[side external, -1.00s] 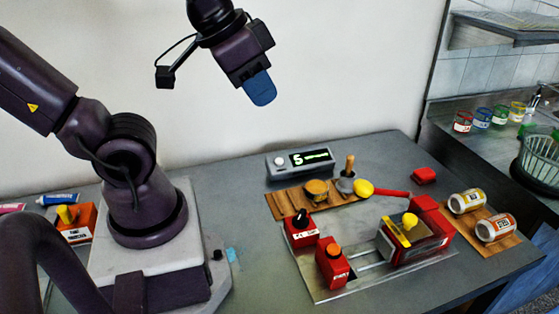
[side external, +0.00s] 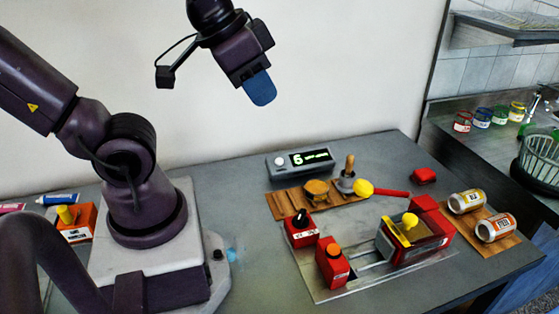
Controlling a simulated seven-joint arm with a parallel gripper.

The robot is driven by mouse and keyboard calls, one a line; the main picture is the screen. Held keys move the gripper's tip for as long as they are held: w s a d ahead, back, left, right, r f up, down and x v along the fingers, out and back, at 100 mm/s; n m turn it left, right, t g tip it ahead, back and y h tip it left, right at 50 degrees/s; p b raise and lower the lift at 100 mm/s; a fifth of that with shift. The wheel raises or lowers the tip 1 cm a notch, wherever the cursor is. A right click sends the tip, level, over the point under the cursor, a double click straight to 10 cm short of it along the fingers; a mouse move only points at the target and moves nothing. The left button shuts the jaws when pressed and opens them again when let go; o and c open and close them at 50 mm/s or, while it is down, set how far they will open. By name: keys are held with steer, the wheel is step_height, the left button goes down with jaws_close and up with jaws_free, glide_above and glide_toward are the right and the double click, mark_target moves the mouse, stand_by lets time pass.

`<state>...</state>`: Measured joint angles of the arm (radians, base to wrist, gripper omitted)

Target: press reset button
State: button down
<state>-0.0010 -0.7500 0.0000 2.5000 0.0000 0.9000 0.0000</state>
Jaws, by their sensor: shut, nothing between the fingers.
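My gripper (side external: 260,90) hangs high in front of the wall with its blue fingers together and nothing in them. It is well above the table and touches nothing. A red box with an orange round button (side external: 334,251) stands at the front of a metal plate. A red box with a black knob (side external: 300,224) stands just behind it. An orange box with a yellow button (side external: 65,214) stands at the far left, beside my base. The labels are too small to read surely, so I cannot tell which is the reset button.
A grey display box (side external: 300,160) shows a green 6. A wooden board (side external: 285,203) carries small tools. A yellow-headed red mallet (side external: 385,191) lies near it. Two jars (side external: 495,228) lie on the right board.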

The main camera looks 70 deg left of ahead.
steer(key=w+a+f+n+g+y, duration=0.2)
steer(key=a+f+n+g, duration=0.1)
steer(key=a+f, duration=0.4)
steer(key=n+t+h, duration=0.1)
steer(key=t+h, duration=0.1)
steer(key=t, duration=0.4)
glide_above(280, 162)
steer(key=d, duration=0.3)
step_height(280, 162, down, 12)
steer(key=shift+f, duration=0.1)
steer(key=shift+a+f, duration=0.45)
steer(key=shift+f, duration=0.95)
steer(key=shift+a+f, duration=0.45)
steer(key=shift+f, duration=0.95)
steer(key=shift+a+f, duration=0.45)
steer(key=shift+f, duration=0.95)
steer(key=shift+f, duration=0.1)
steer(key=shift+a+f, duration=0.1)
steer(key=shift+f, duration=0.2)
